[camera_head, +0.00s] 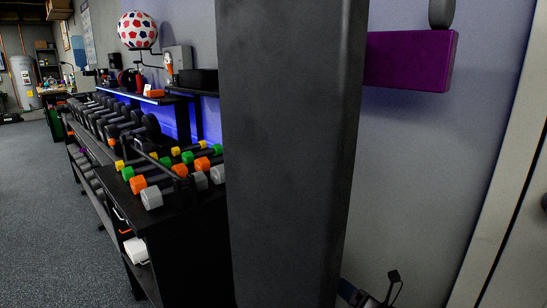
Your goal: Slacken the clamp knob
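I cannot make out a clamp knob in the head view. A wide dark grey upright (290,150) stands very close and fills the middle of the picture, hiding what is behind it. A small dark device (375,293) with a thin curved part shows at the bottom edge, right of the upright. It is cut off by the frame, and I cannot tell what it is. I see neither of my grippers clearly.
A black rack (160,228) with several coloured dumbbells stands left of the upright, against the wall. A purple block (409,61) is at the upper right. A patterned ball (137,30) sits high on the wall. Blue-grey floor (40,210) is clear at the left.

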